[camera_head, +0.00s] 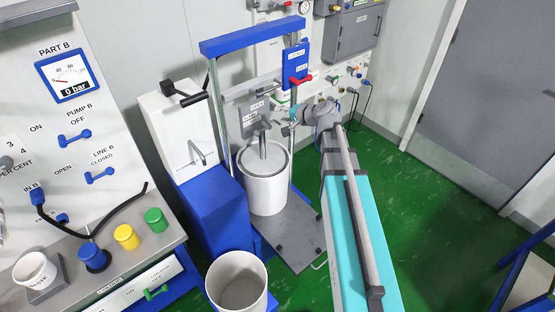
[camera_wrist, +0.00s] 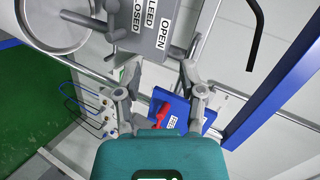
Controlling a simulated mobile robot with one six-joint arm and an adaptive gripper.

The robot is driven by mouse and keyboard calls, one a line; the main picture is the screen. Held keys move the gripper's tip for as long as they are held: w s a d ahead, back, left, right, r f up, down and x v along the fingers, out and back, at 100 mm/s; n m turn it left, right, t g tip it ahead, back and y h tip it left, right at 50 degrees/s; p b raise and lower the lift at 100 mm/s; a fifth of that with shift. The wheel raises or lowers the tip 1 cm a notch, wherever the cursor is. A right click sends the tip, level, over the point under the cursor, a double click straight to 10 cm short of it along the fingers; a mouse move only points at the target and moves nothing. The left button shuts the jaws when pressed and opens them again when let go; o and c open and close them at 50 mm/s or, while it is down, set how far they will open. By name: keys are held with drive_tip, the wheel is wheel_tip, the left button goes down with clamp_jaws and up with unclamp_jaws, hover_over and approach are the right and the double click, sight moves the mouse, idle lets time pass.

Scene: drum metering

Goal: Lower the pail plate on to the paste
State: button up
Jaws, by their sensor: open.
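The white pail (camera_head: 267,197) stands upright on the grey base of the blue-topped press frame. A pale round plate (camera_head: 250,164) sits at the pail's mouth, below a rod and a grey valve box (camera_head: 257,117). I cannot tell how deep it is, and no paste shows. A blue control box (camera_head: 294,62) with a red lever (camera_head: 301,80) is on the frame's right post. In the wrist view my gripper (camera_wrist: 160,82) is open and empty. Its fingers are either side of the blue box (camera_wrist: 183,111), and the red lever (camera_wrist: 168,112) shows between them, apart from both.
The grey valve box (camera_wrist: 145,28), labelled open, bleed and closed, is close ahead of my fingers in the wrist view. An empty-looking white bin (camera_head: 237,284) stands in front of the press. A panel bench (camera_head: 125,258) is at left.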

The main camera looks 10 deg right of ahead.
drive_tip(key=s+a+f+n+g+h, duration=0.3)
drive_tip(key=s+f+n+g, duration=0.3)
drive_tip(key=s, duration=0.6)
drive_tip(key=shift+s+a+f+g, duration=0.3)
drive_tip(key=shift+a+f, duration=0.4)
drive_tip(key=shift+f, duration=0.45)
drive_tip(key=shift+w, duration=0.15)
drive_tip(key=m+t+y+b, duration=0.1)
drive_tip(key=m+t+y, duration=0.1)
drive_tip(key=m+t, duration=0.8)
approach(272, 89)
drive_tip(key=s+d, duration=0.2)
drive_tip(key=s, duration=0.1)
drive_tip(key=shift+w+a+r, duration=0.1)
drive_tip(key=shift+a, duration=0.05)
drive_tip(key=shift+w+y, duration=0.1)
drive_tip(key=shift+y, duration=0.2)
drive_tip(key=b+x, duration=0.3)
drive_tip(key=x, duration=1)
drive_tip(key=shift+w+a, duration=0.1)
drive_tip(key=shift+w, duration=0.2)
drive_tip(key=shift+c, duration=0.2)
